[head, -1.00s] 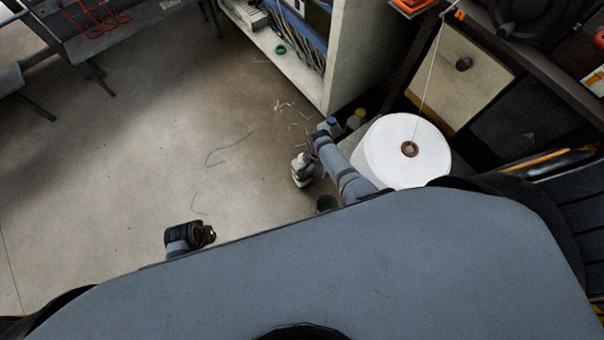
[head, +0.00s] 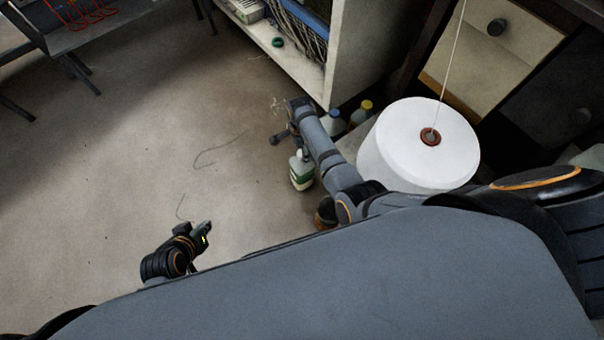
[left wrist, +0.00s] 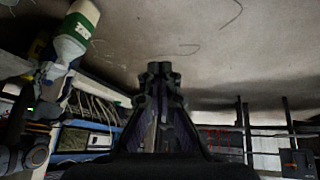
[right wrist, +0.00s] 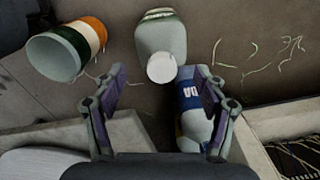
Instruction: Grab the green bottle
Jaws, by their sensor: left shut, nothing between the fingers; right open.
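The green bottle (head: 301,172), pale with a green label band, stands on the floor beside my right forearm in the head view. In the right wrist view the bottle (right wrist: 160,33) has its white cap toward the camera, just beyond the gap between my open right fingers (right wrist: 162,85); nothing is between them. My right gripper (head: 284,137) is partly hidden by its arm in the head view. The bottle (left wrist: 76,32) also shows at the upper left of the left wrist view. My left gripper (head: 206,230) is shut and empty, left of the bottle; its closed fingers show (left wrist: 160,75).
A blue-labelled bottle (right wrist: 194,110) is close by my right finger. A yellow-capped bottle (head: 362,112) and a large white spool (head: 418,150) are at the right. Floor at left is mostly clear.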

